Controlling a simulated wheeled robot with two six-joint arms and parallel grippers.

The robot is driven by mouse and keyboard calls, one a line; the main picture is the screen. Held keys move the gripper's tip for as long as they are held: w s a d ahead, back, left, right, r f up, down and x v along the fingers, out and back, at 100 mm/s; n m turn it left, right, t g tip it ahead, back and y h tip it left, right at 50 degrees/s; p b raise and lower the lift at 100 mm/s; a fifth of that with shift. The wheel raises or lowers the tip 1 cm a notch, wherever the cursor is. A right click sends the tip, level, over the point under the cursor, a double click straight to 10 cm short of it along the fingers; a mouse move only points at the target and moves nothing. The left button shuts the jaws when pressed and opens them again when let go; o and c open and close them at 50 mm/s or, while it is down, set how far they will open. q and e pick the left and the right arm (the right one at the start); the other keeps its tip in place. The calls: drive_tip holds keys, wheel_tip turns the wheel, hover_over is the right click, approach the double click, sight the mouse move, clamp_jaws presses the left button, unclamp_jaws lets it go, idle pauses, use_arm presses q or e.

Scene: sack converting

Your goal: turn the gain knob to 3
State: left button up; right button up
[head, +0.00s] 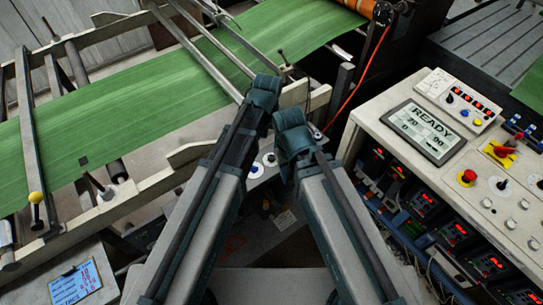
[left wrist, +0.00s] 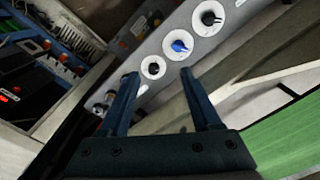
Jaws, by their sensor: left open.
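A narrow grey panel in the left wrist view carries three knobs on white round dials: a black knob (left wrist: 208,18), a blue knob (left wrist: 179,45) and a smaller black knob (left wrist: 153,68). Their labels cannot be read, so I cannot tell which is the gain knob. My left gripper (left wrist: 158,76) is open and empty, its fingertips apart on either side of the smaller black knob in the picture; contact cannot be told. In the head view the blue knob (head: 270,159) shows between my arms. My right gripper (head: 292,132) is beside the left; its jaws are hidden.
A green web (head: 130,110) runs across the machine on the left. On the right a console holds a READY screen (head: 423,131), a red button (head: 467,177) and several knobs and meters. An orange cable (head: 366,75) hangs behind my grippers.

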use_arm(q)
drive_tip(key=n, duration=0.1)
hover_over(271, 157)
drive_tip(key=shift+f+b, duration=0.3)
drive_tip(key=shift+f, duration=0.15)
drive_tip(key=shift+f, duration=0.1)
wheel_tip(271, 157, down, 14)
drive_tip(key=b, duration=1.3)
drive_tip(key=shift+r+b, duration=0.2)
drive_tip(key=shift+b, duration=0.2)
clamp_jaws()
